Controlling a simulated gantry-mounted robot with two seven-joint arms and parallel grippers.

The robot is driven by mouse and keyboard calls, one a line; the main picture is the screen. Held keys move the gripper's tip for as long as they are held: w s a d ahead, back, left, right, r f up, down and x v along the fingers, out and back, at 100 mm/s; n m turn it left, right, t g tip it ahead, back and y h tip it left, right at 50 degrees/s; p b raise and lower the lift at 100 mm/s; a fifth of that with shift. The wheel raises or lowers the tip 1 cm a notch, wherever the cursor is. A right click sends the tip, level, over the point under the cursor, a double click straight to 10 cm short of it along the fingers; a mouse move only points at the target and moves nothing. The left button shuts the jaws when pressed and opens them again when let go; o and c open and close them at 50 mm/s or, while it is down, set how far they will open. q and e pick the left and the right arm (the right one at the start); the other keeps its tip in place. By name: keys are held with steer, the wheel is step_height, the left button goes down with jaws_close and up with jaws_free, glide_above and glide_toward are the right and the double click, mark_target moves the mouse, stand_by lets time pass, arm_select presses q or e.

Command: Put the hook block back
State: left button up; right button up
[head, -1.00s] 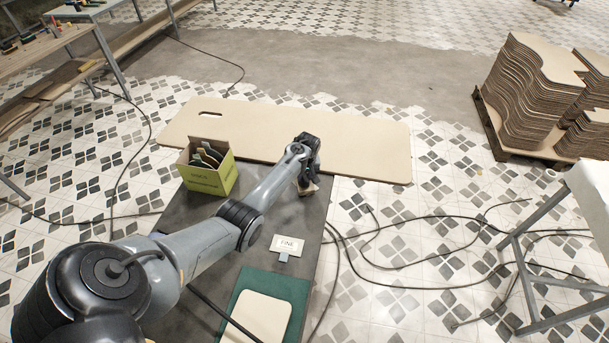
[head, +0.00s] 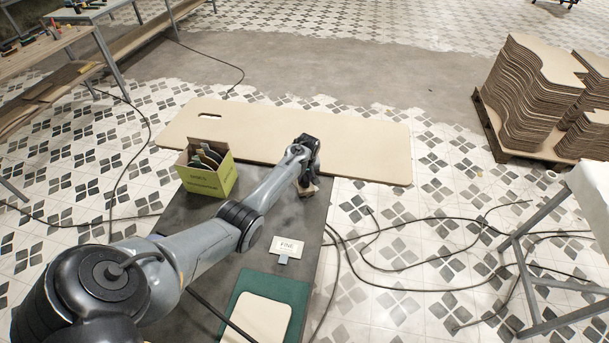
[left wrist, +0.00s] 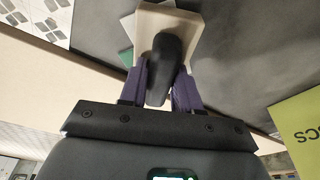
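The hook block (head: 309,188) is a pale beige block under my left gripper, by the right edge of the dark bench top. In the left wrist view it shows as a beige pad (left wrist: 185,35) with a rounded black handle. My left gripper (head: 306,176) points down over it. Its two purple fingers (left wrist: 160,88) sit on either side of the black handle and appear closed on it. I cannot tell whether the block touches the bench. My right gripper is out of view.
A yellow-green box (head: 208,181) of discs stands left of the gripper. Nearer are a FINE label card (head: 287,247) and a green mat (head: 297,290) with a beige pad (head: 258,318). A long beige board (head: 365,150) lies beyond. Cables (head: 420,222) trail across the floor at right.

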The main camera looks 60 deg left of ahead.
arm_select(q)
steer(key=o, duration=0.4)
steer(key=shift+s+d+f, duration=0.15)
steer(key=shift+f, duration=0.25)
steer(key=shift+s+d+f, duration=0.15)
steer(key=shift+f, duration=0.2)
steer(key=shift+c, duration=0.2)
steer(key=shift+o, duration=0.3)
steer(key=shift+s+r, duration=0.1)
steer(key=shift+r, duration=0.45)
steer(key=v, duration=0.3)
steer(key=p+v, duration=0.1)
steer(key=v, duration=0.2)
steer(key=p+v, duration=0.1)
steer(key=v, duration=0.2)
steer(key=shift+w+a+r, duration=0.15)
steer(key=shift+w+r, duration=0.15)
steer(key=shift+w, duration=0.05)
steer(key=shift+v, duration=0.8)
